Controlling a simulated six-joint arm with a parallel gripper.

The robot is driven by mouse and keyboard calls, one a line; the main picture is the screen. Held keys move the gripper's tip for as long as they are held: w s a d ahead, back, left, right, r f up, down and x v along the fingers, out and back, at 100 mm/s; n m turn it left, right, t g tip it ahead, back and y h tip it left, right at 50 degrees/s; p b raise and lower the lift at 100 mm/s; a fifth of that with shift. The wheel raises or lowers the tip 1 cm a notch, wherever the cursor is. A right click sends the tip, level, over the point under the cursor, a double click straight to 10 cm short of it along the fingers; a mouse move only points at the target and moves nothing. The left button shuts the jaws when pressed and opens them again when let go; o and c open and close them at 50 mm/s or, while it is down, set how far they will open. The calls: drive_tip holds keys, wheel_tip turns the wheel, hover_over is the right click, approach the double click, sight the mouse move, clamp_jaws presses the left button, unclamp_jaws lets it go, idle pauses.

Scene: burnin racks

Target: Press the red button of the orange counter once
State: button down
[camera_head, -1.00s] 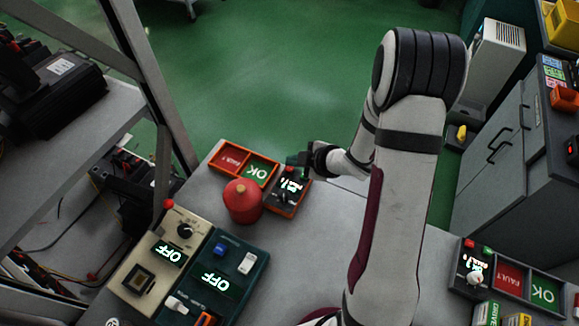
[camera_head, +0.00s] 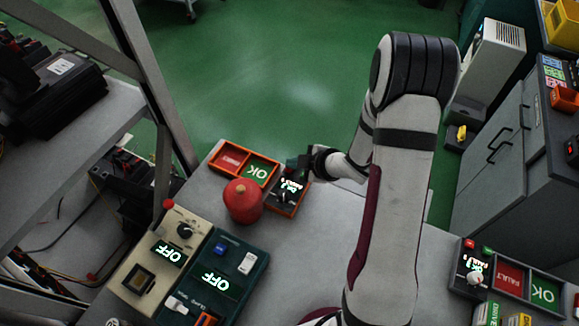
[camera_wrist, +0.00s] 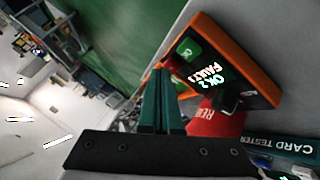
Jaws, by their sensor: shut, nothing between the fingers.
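The orange counter (camera_head: 289,211) is an orange-edged dark box at the far edge of the bench, beside the red cylinder. In the wrist view the counter (camera_wrist: 250,68) shows a lit display reading OK 2 and FAULT 1, a green button (camera_wrist: 187,48) and a dark knob or lever. My gripper (camera_head: 298,160) is shut and empty over the far end of the counter. In the wrist view its green fingers (camera_wrist: 164,74) are together beside the counter's end near the green button. A small reddish bit shows at the fingertips; I cannot tell if they touch the red button.
A red cylinder (camera_head: 243,203) stands close left of the counter, by the FAULT and OK tray (camera_head: 217,165). Beige (camera_head: 140,252) and green (camera_head: 232,300) testers showing OFF lie nearer. Another counter (camera_head: 468,272) sits at the right. The bench middle is partly clear.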

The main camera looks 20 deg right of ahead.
drive_tip(key=shift+f, duration=0.3)
idle(0.5)
drive_tip(key=shift+r, duration=0.9)
wheel_tip(320, 180, up, 5)
idle(0.8)
